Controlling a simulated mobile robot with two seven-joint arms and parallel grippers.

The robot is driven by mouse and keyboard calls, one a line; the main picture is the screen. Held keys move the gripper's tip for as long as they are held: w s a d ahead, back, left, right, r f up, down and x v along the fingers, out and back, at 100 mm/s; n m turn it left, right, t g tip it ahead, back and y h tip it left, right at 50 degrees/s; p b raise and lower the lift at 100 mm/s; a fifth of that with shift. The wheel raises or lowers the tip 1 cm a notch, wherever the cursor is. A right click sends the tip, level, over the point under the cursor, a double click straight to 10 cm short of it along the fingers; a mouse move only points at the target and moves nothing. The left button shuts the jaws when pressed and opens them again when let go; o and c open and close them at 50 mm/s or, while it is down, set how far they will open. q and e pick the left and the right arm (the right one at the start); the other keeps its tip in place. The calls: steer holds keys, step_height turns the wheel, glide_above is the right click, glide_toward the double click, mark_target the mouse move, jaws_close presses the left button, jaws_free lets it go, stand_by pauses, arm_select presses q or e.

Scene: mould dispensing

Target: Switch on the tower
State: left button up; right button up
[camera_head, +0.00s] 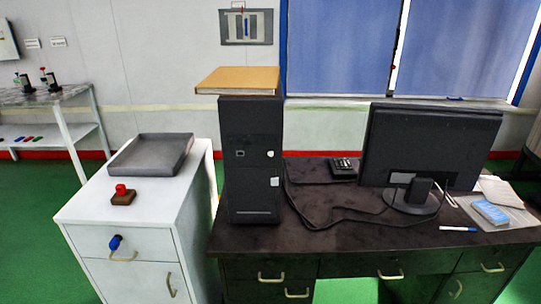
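The black computer tower (252,190) stands upright on the left end of the dark desk (340,230), its front facing me. A small round light button (270,154) sits on the upper right of its front, level with a small square outlined mark. A pale square piece (275,182) shows lower on the right side of the front. I cannot tell whether the tower is on. Neither of my grippers shows in the head view.
A tan box or book (238,80) lies on top of the tower. A monitor (430,148), seen from behind, stands at the right with cables trailing across the desk. A white cabinet (140,236) at the left holds a grey tray (151,154) and a red button on a brown base (122,194).

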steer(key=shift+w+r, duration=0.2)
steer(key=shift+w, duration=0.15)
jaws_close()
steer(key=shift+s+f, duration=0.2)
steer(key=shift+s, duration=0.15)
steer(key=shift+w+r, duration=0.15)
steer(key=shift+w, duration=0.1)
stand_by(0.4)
